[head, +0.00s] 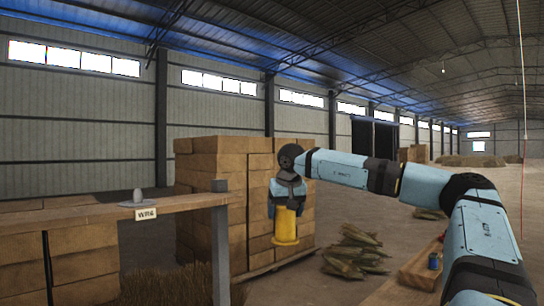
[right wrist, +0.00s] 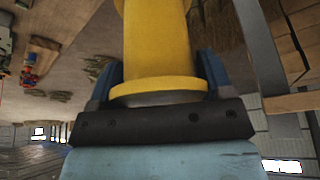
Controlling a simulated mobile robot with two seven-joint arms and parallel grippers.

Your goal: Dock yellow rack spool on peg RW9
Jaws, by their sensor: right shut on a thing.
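The yellow spool (head: 287,226) hangs upright below my right gripper (head: 287,196) in the head view, with its wide flange at the bottom. My right gripper is shut on it. In the right wrist view the yellow spool (right wrist: 158,45) fills the middle, between the two dark blue fingers (right wrist: 158,82). To the left in the head view, a grey peg (head: 138,196) on a round base stands on a wooden beam, with a small label (head: 146,214) below it that I cannot read surely. The spool is apart from the beam, to its right. My left gripper is not in view.
A grey post (head: 221,245) holds the beam's right end, between peg and spool. Stacked tan bales (head: 215,165) stand behind the spool. Corn cobs (head: 355,252) lie on the floor to the right, near a wooden table (head: 422,268). Open floor lies beyond.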

